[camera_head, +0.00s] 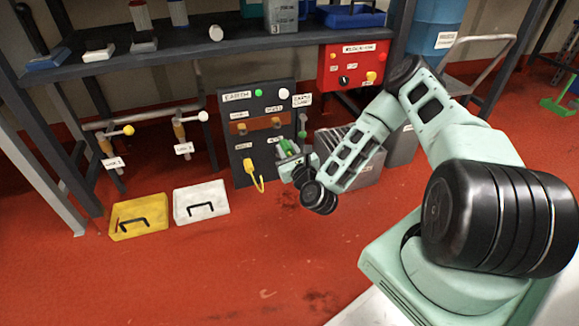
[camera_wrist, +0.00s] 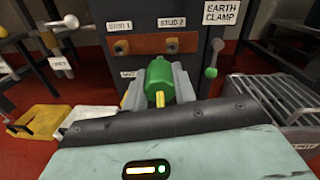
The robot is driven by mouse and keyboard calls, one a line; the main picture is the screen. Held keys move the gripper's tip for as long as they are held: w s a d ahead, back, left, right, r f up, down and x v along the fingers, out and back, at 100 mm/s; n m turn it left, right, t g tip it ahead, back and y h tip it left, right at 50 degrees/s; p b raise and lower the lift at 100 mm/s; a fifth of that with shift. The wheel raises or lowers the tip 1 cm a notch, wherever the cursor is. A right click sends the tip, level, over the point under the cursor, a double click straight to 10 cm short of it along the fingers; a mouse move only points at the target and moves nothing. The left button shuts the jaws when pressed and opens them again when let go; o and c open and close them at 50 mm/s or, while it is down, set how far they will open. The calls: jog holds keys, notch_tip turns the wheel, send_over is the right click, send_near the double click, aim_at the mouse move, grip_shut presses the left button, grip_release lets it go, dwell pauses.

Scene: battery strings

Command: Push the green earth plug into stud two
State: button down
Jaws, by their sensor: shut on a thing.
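My gripper (camera_head: 293,160) is shut on the green earth plug (camera_wrist: 159,82), which sits between the two grey fingers in the wrist view. In the head view the plug (camera_head: 287,146) shows as a green patch at the gripper's end. It is in front of the dark earth cabinet (camera_head: 237,155), below the stud row. Stud two (camera_wrist: 171,46) is a brass stud on a brown strip, under the label STUD 2. In the wrist view it shows just above and slightly right of the plug. Stud one (camera_wrist: 122,46) is to its left. Both studs look bare.
The earth clamp lever (camera_wrist: 213,58) with a green knob stands right of stud two. A yellow plug (camera_head: 249,167) with a cable hangs on the cabinet's lower front. A ribbed grey box (camera_head: 352,176) stands right. Yellow (camera_head: 128,230) and white (camera_head: 190,215) trays lie left on the red floor.

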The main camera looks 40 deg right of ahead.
jog(key=shift+w+d+f+h+b, duration=0.2)
jog(key=shift+d+f+b, duration=0.15)
jog(key=shift+f, duration=0.1)
jog(key=shift+w+d+f+h+b, duration=0.15)
jog(key=shift+d+f+h+b, duration=0.05)
jog(key=shift+d+f+b, duration=0.2)
jog(key=shift+d+r, duration=0.1)
jog(key=shift+d, duration=0.05)
jog(key=shift+w, duration=0.1)
jog(key=x, duration=0.5)
jog(key=shift+w+d, duration=0.2)
jog(key=shift+w, duration=0.1)
jog(key=shift+p, duration=0.35)
dwell(1.2)
jog(key=shift+b+x, duration=0.5)
jog(key=shift+x, duration=1.8)
